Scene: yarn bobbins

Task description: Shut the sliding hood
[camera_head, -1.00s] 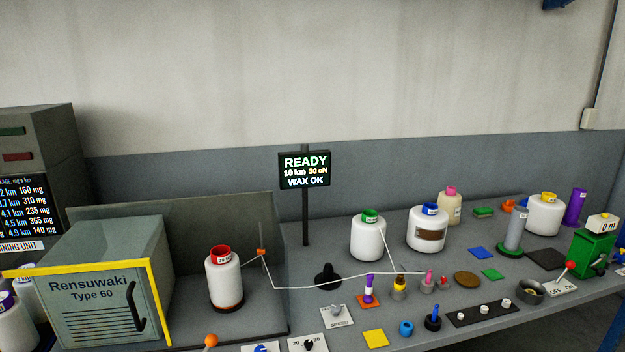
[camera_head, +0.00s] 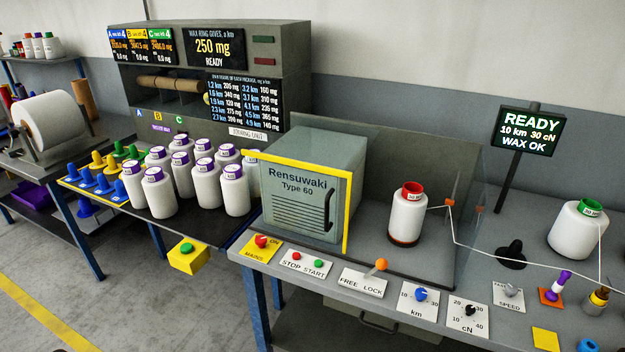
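The sliding hood (camera_head: 305,190) is a grey-green box marked "Rensuwaki Type 60" with a yellow-edged front end and a dark handle (camera_head: 328,203). It stands at the left end of the machine bench. To its right, the bay is uncovered, with a white bobbin with a red top (camera_head: 407,214) standing in the open on a dark base. A thread runs from this bobbin to the right through an orange guide (camera_head: 449,203). A lever with an orange knob (camera_head: 381,265) stands on the "FREE LOCK" plate (camera_head: 362,283).
Several white bobbins with purple tops (camera_head: 204,184) stand on the table left of the hood. A yellow box with a green button (camera_head: 187,256) hangs at that table's front. START/STOP buttons and dials line the bench front. A "READY" sign (camera_head: 529,133) stands at the right.

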